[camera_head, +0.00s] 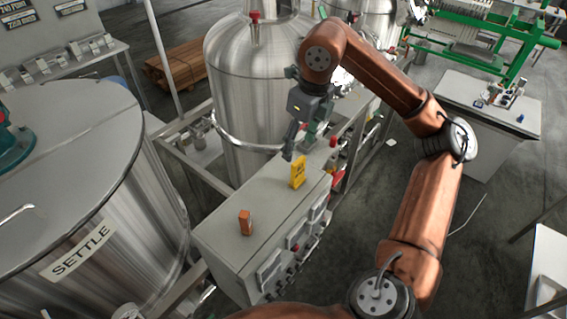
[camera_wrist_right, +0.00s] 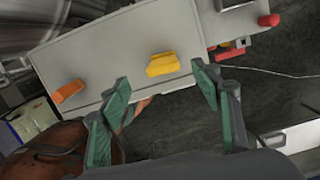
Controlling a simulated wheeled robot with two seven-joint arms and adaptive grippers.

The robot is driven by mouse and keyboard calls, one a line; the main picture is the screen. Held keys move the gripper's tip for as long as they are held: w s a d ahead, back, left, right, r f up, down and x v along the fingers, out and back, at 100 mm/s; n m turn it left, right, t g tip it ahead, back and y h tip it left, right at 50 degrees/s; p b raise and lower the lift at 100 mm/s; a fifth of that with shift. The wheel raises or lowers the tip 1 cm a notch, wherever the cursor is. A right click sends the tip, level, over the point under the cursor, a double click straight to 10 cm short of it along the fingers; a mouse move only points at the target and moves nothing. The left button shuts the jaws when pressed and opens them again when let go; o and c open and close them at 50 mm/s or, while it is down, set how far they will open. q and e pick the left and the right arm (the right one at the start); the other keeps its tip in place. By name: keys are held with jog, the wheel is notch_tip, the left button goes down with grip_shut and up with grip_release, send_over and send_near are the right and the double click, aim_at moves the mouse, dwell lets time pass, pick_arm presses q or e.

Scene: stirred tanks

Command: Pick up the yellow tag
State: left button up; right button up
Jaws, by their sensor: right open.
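The yellow tag (camera_head: 298,172) stands on top of the grey control box (camera_head: 262,205), near its far end. In the right wrist view the yellow tag (camera_wrist_right: 162,64) lies ahead of the fingers and between their lines, apart from both. My right gripper (camera_head: 292,146) hangs just above and behind the tag in the head view, pointing down. In the right wrist view its two green-padded fingers (camera_wrist_right: 163,95) are spread wide with nothing between them. My left gripper is in neither view.
An orange tag (camera_head: 245,222) stands on the same box; it also shows in the wrist view (camera_wrist_right: 69,91). A steel tank (camera_head: 252,95) rises behind the box, and a large tank marked SETTLE (camera_head: 130,215) stands at left. Buttons line the box's front.

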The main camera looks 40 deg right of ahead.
aim_at(299, 161)
jog(key=shift+f, duration=0.4)
jog(key=f, duration=0.1)
jog(key=s+f+p, duration=0.1)
jog(key=f, duration=0.1)
jog(key=shift+d+f, duration=0.15)
jog(key=w+f, duration=0.1)
jog(key=f, duration=0.1)
jog(key=shift+w+f, duration=0.35)
jog(key=shift+w, duration=0.05)
jog(key=shift+s+f, duration=0.15)
jog(key=shift+s, duration=0.35)
jog(key=shift+w+f, duration=0.1)
jog(key=shift+w, duration=0.25)
jog(key=shift+c, duration=1)
jog(key=shift+s, duration=0.25)
jog(key=c, duration=0.6)
jog(key=shift+w, duration=0.15)
jog(key=c, duration=0.3)
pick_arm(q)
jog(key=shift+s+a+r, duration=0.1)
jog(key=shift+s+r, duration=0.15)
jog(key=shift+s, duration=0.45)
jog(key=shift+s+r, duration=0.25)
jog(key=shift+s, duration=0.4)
pick_arm(e)
grip_shut()
